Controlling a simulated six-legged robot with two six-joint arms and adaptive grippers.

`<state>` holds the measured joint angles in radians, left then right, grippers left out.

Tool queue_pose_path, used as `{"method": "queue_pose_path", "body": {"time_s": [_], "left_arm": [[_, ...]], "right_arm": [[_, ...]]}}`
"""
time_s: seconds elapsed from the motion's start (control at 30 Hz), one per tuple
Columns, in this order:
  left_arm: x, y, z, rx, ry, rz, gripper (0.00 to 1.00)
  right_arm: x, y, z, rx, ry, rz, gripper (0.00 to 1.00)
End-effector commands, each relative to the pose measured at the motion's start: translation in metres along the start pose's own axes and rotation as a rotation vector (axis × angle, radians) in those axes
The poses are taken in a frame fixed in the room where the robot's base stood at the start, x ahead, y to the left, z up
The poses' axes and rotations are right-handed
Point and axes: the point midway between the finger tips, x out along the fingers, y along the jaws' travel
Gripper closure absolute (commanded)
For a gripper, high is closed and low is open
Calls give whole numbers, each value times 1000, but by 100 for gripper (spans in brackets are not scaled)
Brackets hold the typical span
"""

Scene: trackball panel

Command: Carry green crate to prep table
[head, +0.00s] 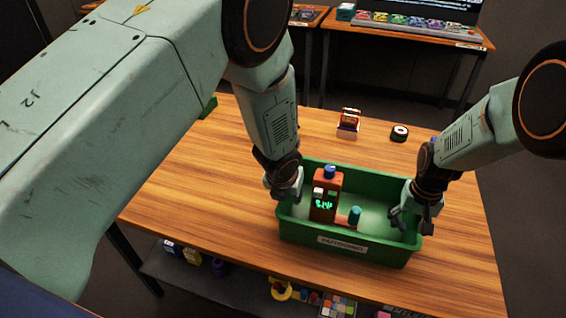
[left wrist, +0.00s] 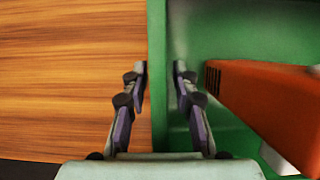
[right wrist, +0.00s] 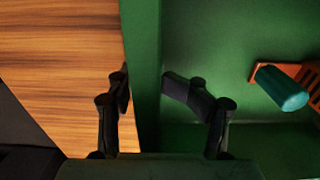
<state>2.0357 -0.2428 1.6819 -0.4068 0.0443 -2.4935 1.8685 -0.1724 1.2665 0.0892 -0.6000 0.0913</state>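The green crate (head: 345,243) stands upright near the front of the wooden table, with a pale label on its front wall. It holds an orange device (head: 325,203) with a blue knob and a green-lit display, and a teal cylinder (right wrist: 282,88). I cannot tell which table is the prep table, nor whether the crate bears on the tabletop.
A small red-and-white item (head: 348,123) and a dark round item (head: 399,133) lie behind the crate on the wooden table (head: 195,185). A shelf below (head: 225,277) holds several loose objects. Another table (head: 400,33) with a row of coloured items stands at the back.

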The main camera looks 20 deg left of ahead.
Motion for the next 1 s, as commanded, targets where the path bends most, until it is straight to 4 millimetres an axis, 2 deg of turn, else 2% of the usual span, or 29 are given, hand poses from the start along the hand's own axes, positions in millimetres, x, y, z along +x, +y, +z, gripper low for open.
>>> {"method": "queue_pose_path", "body": {"time_s": [0.47,1.0], "left_arm": [[-26,0,0,2,-1,1,72],[-64,1,1,1,-2,-1,72]], "right_arm": [[0,0,0,0,0,0,48],[0,0,0,0,0,0,48]]}}
